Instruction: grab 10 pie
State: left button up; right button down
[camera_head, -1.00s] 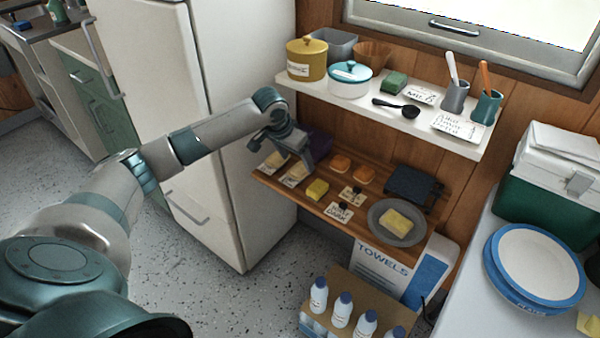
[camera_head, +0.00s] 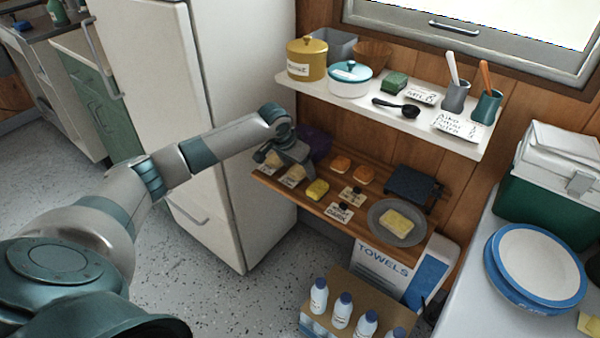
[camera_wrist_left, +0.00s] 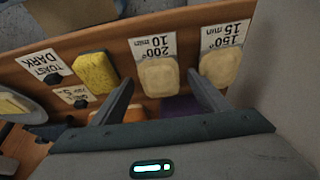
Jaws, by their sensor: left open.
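Two pale, rounded pies lie on the wooden lower shelf, each beside a card. In the left wrist view the pie (camera_wrist_left: 159,77) by the card "200° 10 min" (camera_wrist_left: 152,46) shows between my left gripper's fingertips (camera_wrist_left: 160,80). The other pie (camera_wrist_left: 219,66), by the card "150° 15 min" (camera_wrist_left: 222,34), lies to its right, past the right finger. In the head view my left gripper (camera_head: 284,162) is open over the shelf's left end and partly covers the pies. I cannot tell whether its fingers touch anything. My right gripper is not in view.
A yellow block (camera_head: 317,190), two orange pieces (camera_head: 340,163) and a purple item (camera_head: 315,143) are close by. A grey plate (camera_head: 392,232) and a dark appliance (camera_head: 413,187) stand farther right. The white upper shelf (camera_head: 440,139) with pots is above; the fridge (camera_head: 225,205) is at left.

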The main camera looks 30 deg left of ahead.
aim_at(299, 169)
pick_arm(q)
jog(key=c, duration=1.2)
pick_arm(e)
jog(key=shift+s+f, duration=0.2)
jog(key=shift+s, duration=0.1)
pick_arm(q)
jog(key=shift+r, duration=0.15)
